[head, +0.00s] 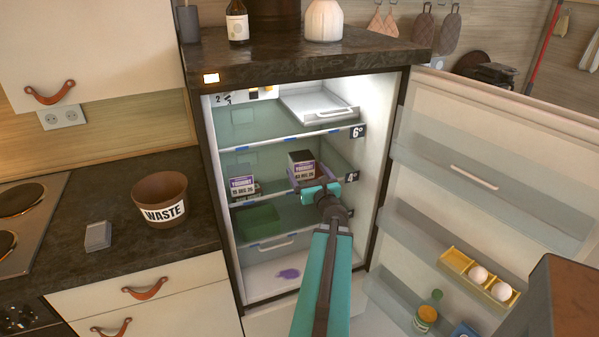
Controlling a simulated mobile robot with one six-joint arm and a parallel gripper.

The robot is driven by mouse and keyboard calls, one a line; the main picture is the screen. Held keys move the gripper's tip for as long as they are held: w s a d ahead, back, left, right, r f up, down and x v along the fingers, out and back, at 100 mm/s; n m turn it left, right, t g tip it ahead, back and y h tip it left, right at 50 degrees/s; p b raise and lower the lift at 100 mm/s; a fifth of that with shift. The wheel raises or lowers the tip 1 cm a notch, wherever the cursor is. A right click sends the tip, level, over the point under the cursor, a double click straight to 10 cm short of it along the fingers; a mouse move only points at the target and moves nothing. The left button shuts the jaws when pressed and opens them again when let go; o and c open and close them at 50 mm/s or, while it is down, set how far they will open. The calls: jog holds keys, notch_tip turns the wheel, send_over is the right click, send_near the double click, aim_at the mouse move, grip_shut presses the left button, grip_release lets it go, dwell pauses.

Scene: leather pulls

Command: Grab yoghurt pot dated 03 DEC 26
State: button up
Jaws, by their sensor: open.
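Two square yoghurt pots with dark tops and purple-and-white labels stand on the fridge's middle shelf (275,192). The right yoghurt pot (303,168) has a small label that seems to read 03 DEC 26. The left yoghurt pot (242,187) seems to read 15 DEC 26, though the print is tiny. My gripper (320,191) is open, just in front of and slightly below the right pot, and hides its lower edge. It holds nothing. Whether its fingers touch the pot cannot be told.
The fridge door (480,175) stands open at right, with an egg holder (478,276) and jars low in it. A white lidded box (318,106) sits on the upper shelf. A green bin (258,222) is below. A waste pot (162,200) stands on the left counter.

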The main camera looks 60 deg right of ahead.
aim_at(304, 166)
jog(key=b, duration=0.4)
jog(key=shift+w+d, duration=0.2)
jog(key=shift+d, duration=0.05)
jog(key=shift+w+d+r, duration=0.15)
jog(key=shift+w+d, duration=0.35)
jog(key=shift+p+x, duration=0.35)
jog(key=shift+x, duration=1.85)
jog(key=shift+w+d, duration=0.1)
jog(key=shift+p+x, duration=0.65)
jog(key=shift+x, duration=1.8)
jog(key=c, duration=1.4)
